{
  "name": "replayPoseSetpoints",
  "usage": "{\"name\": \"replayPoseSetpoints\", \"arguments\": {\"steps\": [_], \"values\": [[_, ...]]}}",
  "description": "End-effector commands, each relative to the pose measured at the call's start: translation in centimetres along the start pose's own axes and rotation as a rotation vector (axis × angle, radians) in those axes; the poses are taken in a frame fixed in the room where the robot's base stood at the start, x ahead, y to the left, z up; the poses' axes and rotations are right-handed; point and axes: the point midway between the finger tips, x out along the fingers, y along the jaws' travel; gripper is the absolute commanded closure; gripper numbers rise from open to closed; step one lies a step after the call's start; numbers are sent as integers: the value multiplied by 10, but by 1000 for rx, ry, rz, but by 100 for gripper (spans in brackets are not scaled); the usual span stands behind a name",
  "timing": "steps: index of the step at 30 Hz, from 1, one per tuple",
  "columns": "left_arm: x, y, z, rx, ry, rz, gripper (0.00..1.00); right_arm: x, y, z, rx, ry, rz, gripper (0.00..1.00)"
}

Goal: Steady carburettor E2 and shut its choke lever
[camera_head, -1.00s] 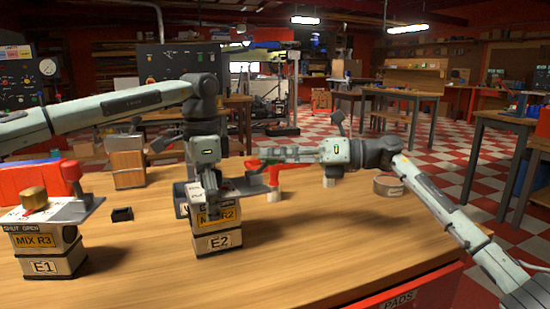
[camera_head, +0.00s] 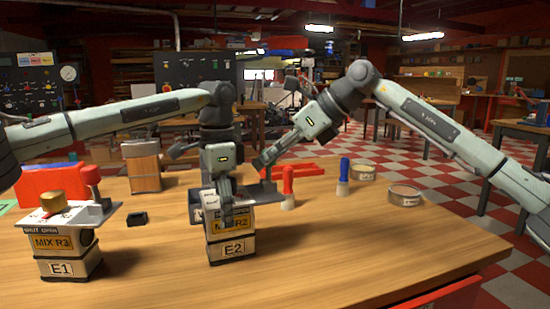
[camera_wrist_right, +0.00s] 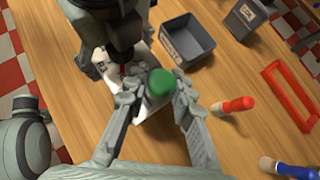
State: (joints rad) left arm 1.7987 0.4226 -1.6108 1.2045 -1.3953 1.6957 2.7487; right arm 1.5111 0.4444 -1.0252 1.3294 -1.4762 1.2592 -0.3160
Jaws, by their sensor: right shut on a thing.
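Carburettor E2 (camera_head: 230,245) stands upright on the wooden bench, with an orange label on its front. My left gripper (camera_head: 228,210) points down at its top and front and partly covers it; its finger gap does not show clearly. My right gripper (camera_head: 262,163) reaches in from the upper right, behind E2's top. In the right wrist view its fingers (camera_wrist_right: 157,88) are shut on a green knob (camera_wrist_right: 161,82) above a pale plate (camera_wrist_right: 150,105). The choke lever's arm and its SHUT/OPEN marks are hidden.
Carburettor E1 (camera_head: 70,263) stands at the left. A grey bin (camera_wrist_right: 187,50) sits behind E2. A red-handled brush (camera_head: 288,185), a blue-handled brush (camera_head: 343,178) and a round tin (camera_head: 404,196) stand to the right. The bench front right is clear.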

Motion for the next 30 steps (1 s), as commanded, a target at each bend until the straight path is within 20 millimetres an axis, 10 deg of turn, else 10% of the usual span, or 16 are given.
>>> {"name": "replayPoseSetpoints", "arguments": {"steps": [25, 26, 30], "values": [[-2, 0, -1, 0, 3, -2, 66, 6, 7, 2, -70, 98, -59, 100], [-2, 0, -1, 0, 3, -3, 66, 6, 7, 2, -70, 98, -59, 73], [-2, 0, -1, 0, 3, -2, 66, 6, 7, 2, -69, 96, -60, 56]]}}
